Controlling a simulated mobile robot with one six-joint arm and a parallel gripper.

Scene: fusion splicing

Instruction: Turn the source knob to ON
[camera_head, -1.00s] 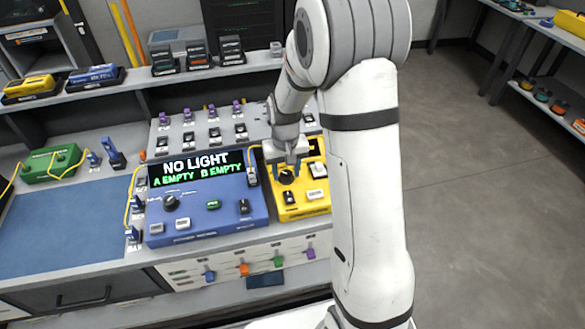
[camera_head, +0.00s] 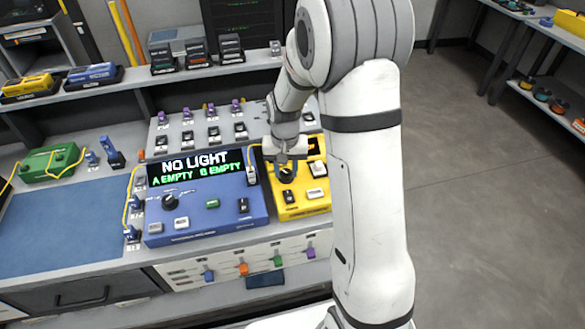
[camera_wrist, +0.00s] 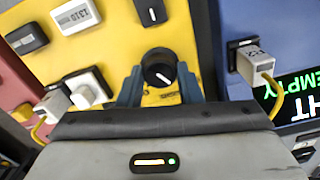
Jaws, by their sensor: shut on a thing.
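The source knob (camera_wrist: 159,70) is a round black knob with a white pointer line on the yellow box (camera_head: 304,211). In the wrist view it sits between the two dark fingers of my gripper (camera_wrist: 160,85). My gripper (camera_head: 287,167) is shut on the knob, reaching it from above in the head view. The knob (camera_head: 286,177) is partly covered by the fingers there. The lettering beside the knob is too small to read. A small display (camera_head: 314,146) on the yellow box is partly hidden by my arm.
A blue meter (camera_head: 207,217) stands left of the yellow box; its screen (camera_head: 195,167) reads NO LIGHT, A EMPTY, B EMPTY. More black and white switches (camera_wrist: 75,15) are close to my fingers. A white connector with yellow cable (camera_wrist: 257,63) is at the right in the wrist view.

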